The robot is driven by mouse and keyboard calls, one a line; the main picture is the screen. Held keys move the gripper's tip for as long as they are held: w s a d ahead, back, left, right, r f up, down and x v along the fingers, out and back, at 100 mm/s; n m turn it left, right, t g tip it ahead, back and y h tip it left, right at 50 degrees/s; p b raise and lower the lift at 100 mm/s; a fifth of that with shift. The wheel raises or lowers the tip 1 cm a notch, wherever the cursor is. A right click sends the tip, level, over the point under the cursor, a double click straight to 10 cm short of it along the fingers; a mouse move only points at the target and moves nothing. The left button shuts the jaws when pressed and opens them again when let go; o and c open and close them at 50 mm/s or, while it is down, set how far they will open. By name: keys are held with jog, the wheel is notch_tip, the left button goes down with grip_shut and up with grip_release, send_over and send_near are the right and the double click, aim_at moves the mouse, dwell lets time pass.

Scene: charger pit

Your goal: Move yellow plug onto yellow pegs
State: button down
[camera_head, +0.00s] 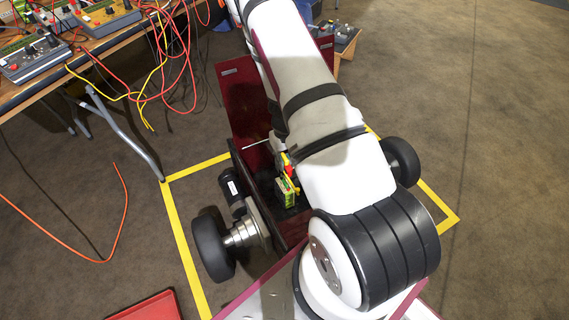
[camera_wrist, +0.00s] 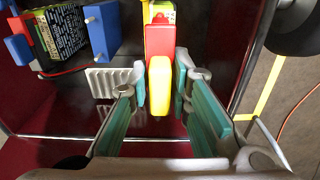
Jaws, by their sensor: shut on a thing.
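In the wrist view, my gripper (camera_wrist: 160,80) is shut on the yellow plug (camera_wrist: 160,98), a rounded yellow piece between the teal finger pads. In the head view, a yellow-green block (camera_head: 286,193) and red and yellow parts (camera_head: 286,166) show beside my arm, which hides the gripper there. I cannot make out the yellow pegs.
A blue block (camera_wrist: 103,30) with small grey pegs stands left of the plug, beside a black labelled block (camera_wrist: 66,32). The dark red wheeled cart (camera_head: 240,95) surrounds them. A table (camera_head: 85,50) with instruments and loose cables stands left. Yellow tape (camera_head: 180,230) marks the floor.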

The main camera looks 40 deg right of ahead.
dwell(0.3)
notch_tip(320, 180, down, 3)
jog(key=b, duration=0.3)
jog(key=shift+f, duration=0.1)
jog(key=shift+s+b, duration=0.1)
jog(key=shift+b, duration=0.2)
jog(key=shift+s+d+f+b, duration=0.5)
jog(key=shift+s+d+b, duration=0.75)
jog(key=shift+s, duration=1.1)
jog(key=shift+s+d+f+b, duration=0.45)
jog(key=shift+s+d+b, duration=0.8)
jog(key=shift+s, duration=1.1)
jog(key=shift+s+d+f+b, duration=0.5)
jog(key=shift+s+d+b, duration=0.75)
jog(key=shift+s, duration=1.1)
jog(key=shift+a+f, duration=0.2)
jog(key=shift+f, duration=1.4)
